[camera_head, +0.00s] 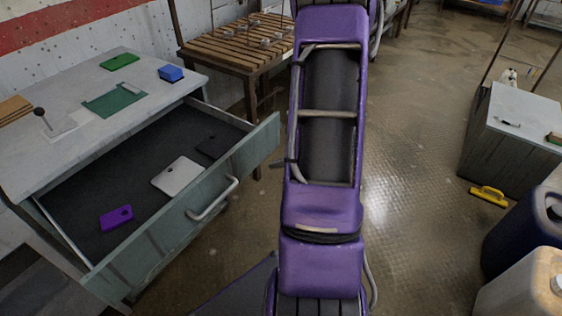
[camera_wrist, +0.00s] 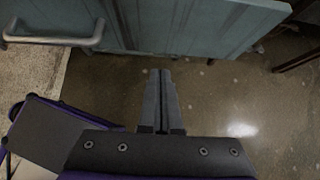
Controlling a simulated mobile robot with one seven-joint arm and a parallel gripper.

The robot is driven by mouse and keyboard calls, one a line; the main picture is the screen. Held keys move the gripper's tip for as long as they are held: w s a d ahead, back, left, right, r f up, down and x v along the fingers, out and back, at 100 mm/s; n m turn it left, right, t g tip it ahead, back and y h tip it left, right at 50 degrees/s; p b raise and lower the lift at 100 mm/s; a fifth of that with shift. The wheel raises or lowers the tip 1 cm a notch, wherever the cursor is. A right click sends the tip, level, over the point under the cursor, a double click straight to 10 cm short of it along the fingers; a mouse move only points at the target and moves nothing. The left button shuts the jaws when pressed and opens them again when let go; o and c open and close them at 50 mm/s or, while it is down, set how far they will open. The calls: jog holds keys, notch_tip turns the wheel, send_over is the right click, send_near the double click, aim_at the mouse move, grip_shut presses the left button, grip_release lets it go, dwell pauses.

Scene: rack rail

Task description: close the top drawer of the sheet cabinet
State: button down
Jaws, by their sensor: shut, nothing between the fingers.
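The sheet cabinet (camera_head: 30,180) stands at the left in the head view. Its top drawer (camera_head: 75,228) is pulled far out, with a grey-green front and a metal bar handle (camera_head: 213,199). In the drawer lie a purple plate (camera_head: 116,217), a light grey plate (camera_head: 178,174) and a dark plate (camera_head: 212,146). In the wrist view the drawer front (camera_wrist: 190,25) crosses the top, with the handle (camera_wrist: 60,38) at upper left. My gripper (camera_wrist: 160,72) is shut and empty, its tips just below the drawer front in the picture; I cannot tell whether they touch. The head view does not show my gripper.
A slatted wooden table (camera_head: 235,45) stands behind. At right are a grey cabinet (camera_head: 512,140), a yellow object (camera_head: 488,196) and jugs (camera_head: 528,285).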

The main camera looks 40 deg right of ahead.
aim_at(249, 163)
jog(key=w+f, duration=0.1)
jog(key=w, duration=0.1)
jog(key=w+a+f, duration=0.1)
jog(key=w, duration=0.1)
jog(key=w+a+f, duration=0.1)
jog(key=w, duration=0.1)
jog(key=shift+w+f, duration=0.2)
jog(key=shift+w+a, duration=0.1)
jog(key=shift+w, duration=0.5)
